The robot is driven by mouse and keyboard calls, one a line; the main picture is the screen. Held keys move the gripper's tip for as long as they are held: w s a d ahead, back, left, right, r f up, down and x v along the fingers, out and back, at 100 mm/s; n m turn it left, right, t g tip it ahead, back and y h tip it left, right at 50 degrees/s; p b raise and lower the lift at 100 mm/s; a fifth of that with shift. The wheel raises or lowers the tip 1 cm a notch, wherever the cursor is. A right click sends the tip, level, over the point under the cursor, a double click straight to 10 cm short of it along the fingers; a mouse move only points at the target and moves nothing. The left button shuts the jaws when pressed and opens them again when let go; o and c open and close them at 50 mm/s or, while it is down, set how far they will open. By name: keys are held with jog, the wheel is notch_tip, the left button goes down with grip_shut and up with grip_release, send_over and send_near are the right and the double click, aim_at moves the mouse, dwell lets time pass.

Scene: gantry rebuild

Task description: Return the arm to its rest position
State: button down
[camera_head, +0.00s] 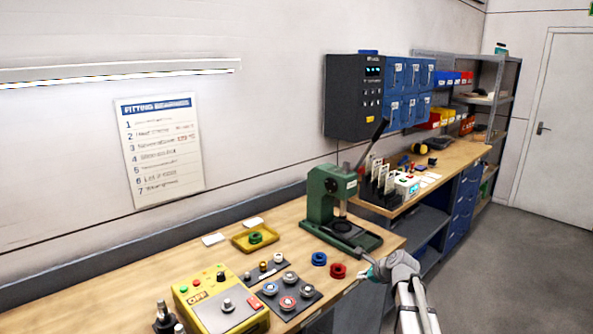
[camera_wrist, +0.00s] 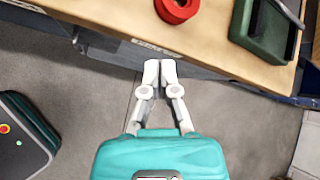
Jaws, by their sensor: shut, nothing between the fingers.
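My gripper (camera_wrist: 159,68) shows in the wrist view with its two pale fingertips together and nothing between them. It points at the front edge of the wooden bench (camera_wrist: 112,30), with grey floor below it. In the head view my arm comes in from the lower right, and my gripper (camera_head: 364,274) is by the bench's front edge. A red ring (camera_head: 337,270) lies on the bench just beyond it; the red ring also shows in the wrist view (camera_wrist: 177,9). The fingertips are small and unclear in the head view.
A green press (camera_head: 325,212) with a raised lever stands on the bench near my gripper. A blue ring (camera_head: 319,258), a dark plate with several round parts (camera_head: 289,292) and a yellow control box (camera_head: 220,303) lie to the left. The floor (camera_head: 540,255) at right is clear.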

jog(key=s+a+f+n+g+h, duration=0.2)
jog(key=s+f+n+g, duration=0.1)
jog(key=s+n, duration=0.8)
jog(key=s+a+f+n+g+h, duration=0.2)
jog(key=s+n+g+h, duration=0.1)
jog(key=s+n, duration=0.8)
jog(key=shift+s+a+f+g, duration=0.3)
jog(key=shift+s+g, duration=0.6)
jog(key=shift+s, duration=1.1)
jog(key=shift+f, duration=0.1)
